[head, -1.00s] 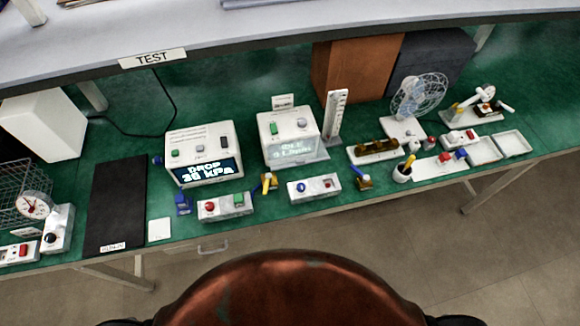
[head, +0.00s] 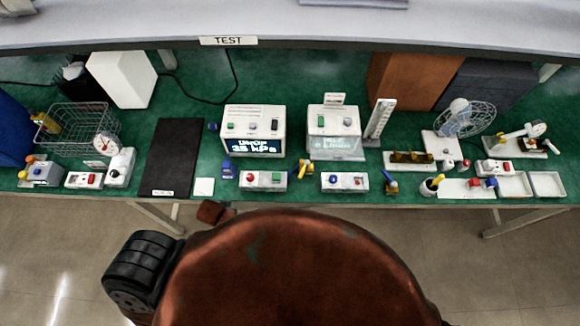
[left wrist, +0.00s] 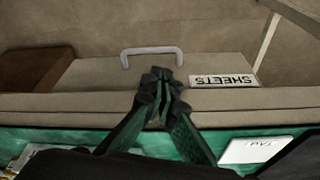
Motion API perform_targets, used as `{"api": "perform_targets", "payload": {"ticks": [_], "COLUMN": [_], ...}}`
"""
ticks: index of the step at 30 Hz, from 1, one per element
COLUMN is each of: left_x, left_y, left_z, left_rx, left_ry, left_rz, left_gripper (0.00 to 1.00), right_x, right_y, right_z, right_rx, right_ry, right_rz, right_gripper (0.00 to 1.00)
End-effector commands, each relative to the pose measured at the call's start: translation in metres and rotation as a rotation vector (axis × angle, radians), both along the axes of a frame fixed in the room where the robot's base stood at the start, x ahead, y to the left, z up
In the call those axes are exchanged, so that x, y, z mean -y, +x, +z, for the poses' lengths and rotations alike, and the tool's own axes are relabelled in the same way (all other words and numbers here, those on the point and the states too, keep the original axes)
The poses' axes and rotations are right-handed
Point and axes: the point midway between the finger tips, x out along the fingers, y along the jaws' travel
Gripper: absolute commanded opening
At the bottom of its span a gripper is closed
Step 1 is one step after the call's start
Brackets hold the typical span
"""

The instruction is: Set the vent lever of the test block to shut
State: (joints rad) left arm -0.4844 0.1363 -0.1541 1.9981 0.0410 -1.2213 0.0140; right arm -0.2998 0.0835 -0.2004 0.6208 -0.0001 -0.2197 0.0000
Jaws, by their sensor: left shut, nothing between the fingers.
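No part in the head view is marked as the test block, and I cannot tell which one it is. Small lever-like parts stand along the bench front: a yellow one (head: 303,169) and a blue-handled one (head: 391,182). A grey block with yellow and orange knobs (head: 41,173) sits at the far left. The lever positions are too small to read. In the left wrist view my left gripper (left wrist: 160,75) is shut and empty, in front of the bench edge and a drawer. My right gripper is not in view.
A display box (head: 253,130) reads about 35 kPa, and a second box (head: 334,133) stands beside it. A black mat (head: 173,157), wire basket (head: 78,128) and fan (head: 466,119) share the green bench. A drawer handle (left wrist: 151,52) protrudes below the bench edge.

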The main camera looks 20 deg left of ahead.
Motion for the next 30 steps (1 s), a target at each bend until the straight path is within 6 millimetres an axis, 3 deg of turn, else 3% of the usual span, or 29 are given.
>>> {"api": "perform_targets", "payload": {"ticks": [1,8,10,12,24,30], "left_x": [0.000,0.007,0.015,0.028,0.090,0.103], "left_y": [0.003,0.015,0.027,0.042,0.123,0.163], "left_z": [0.024,0.103,0.130,0.144,0.164,0.174], "left_rx": [0.013,0.057,0.084,0.107,0.156,0.134], "left_ry": [-0.001,-0.020,-0.046,-0.082,-0.303,-0.423], "left_rz": [-0.001,-0.021,-0.049,-0.086,-0.250,-0.275], "left_gripper": [0.00,0.00,0.00,0.00,0.00,0.00], "right_x": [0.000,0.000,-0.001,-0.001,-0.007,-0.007], "right_y": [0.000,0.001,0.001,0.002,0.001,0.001], "right_z": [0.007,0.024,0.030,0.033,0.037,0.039], "right_rx": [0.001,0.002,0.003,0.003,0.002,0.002], "right_ry": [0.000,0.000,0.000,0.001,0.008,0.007], "right_rz": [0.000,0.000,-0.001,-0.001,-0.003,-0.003], "right_gripper": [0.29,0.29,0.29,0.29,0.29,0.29]}}
